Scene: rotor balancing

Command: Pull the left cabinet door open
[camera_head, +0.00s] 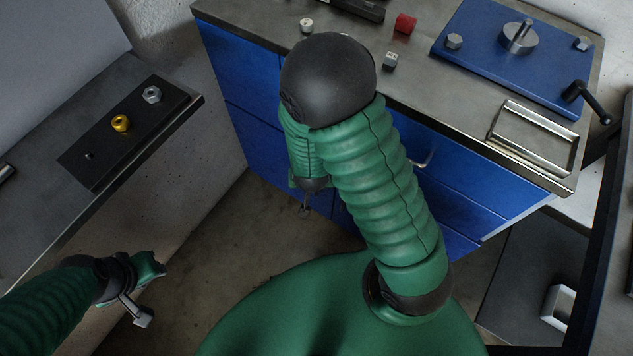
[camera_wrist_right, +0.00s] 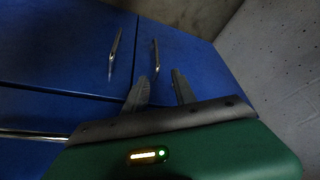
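The blue cabinet (camera_head: 262,155) stands under the grey workbench top. In the right wrist view, turned nearly upside down, two blue doors show, each with a metal bar handle. The left cabinet door (camera_wrist_right: 188,55) appears on the picture's right, beside the wall, with its handle (camera_wrist_right: 156,62). The other door's handle (camera_wrist_right: 114,50) is to its left. My right gripper (camera_wrist_right: 159,75) is open and empty, its fingers pointing toward the left door's handle. The door looks shut. In the head view my right arm hides much of the cabinet front. My left gripper (camera_head: 143,316) is low at left, away from the cabinet.
A side table (camera_head: 40,215) at left carries a dark plate with a yellow nut (camera_head: 120,123) and a grey nut (camera_head: 152,94). On the bench are a blue rotor plate (camera_head: 480,60), a red block (camera_head: 405,23) and a metal tray (camera_head: 535,133). Floor is open before the cabinet.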

